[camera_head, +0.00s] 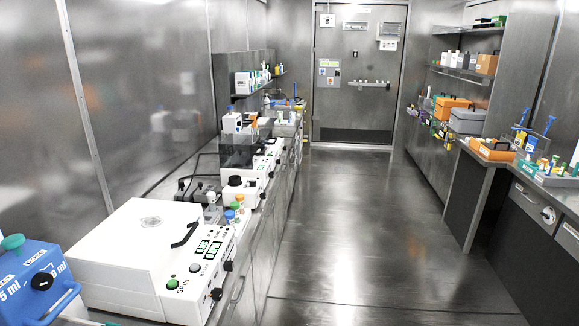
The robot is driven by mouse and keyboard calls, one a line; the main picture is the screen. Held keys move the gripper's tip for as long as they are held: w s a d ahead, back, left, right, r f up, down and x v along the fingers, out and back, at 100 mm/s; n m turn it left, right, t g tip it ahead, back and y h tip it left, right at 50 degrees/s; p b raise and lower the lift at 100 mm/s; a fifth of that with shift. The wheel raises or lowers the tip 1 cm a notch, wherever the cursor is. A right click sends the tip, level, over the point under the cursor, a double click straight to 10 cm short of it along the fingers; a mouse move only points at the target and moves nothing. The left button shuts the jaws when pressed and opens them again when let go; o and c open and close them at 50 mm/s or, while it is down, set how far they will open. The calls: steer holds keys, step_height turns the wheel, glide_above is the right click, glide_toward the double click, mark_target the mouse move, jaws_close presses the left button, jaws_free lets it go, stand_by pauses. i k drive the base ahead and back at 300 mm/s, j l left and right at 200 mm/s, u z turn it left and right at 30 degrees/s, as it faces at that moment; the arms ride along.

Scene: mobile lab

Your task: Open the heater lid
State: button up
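A large white box-shaped device (150,255) stands on the left counter, close to me. Its flat lid is shut and has a black handle (186,235). Its front panel has green displays, knobs and a green button, with lettering that looks like "SPIN". Farther along the same counter is a device with a dark, see-through cover (237,150) and a white panel. A small white unit with a black round top (240,190) stands between them. I cannot tell for sure which of these is the heater. My gripper is not in view.
A blue container rack (35,285) marked "5 ml" sits at the front left corner. Small bottles with coloured caps (235,208) stand behind the white device. The aisle floor (365,220) is clear to the closed door (358,75). A right bench holds orange boxes (492,149).

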mark_target(226, 147)
steer(key=i, duration=1.5)
steer(key=i+u, duration=0.2)
steer(key=i, duration=0.2)
steer(key=i+l+u, duration=0.15)
steer(key=i, duration=0.25)
steer(key=i+l+u, duration=0.2)
steer(key=i, duration=0.2)
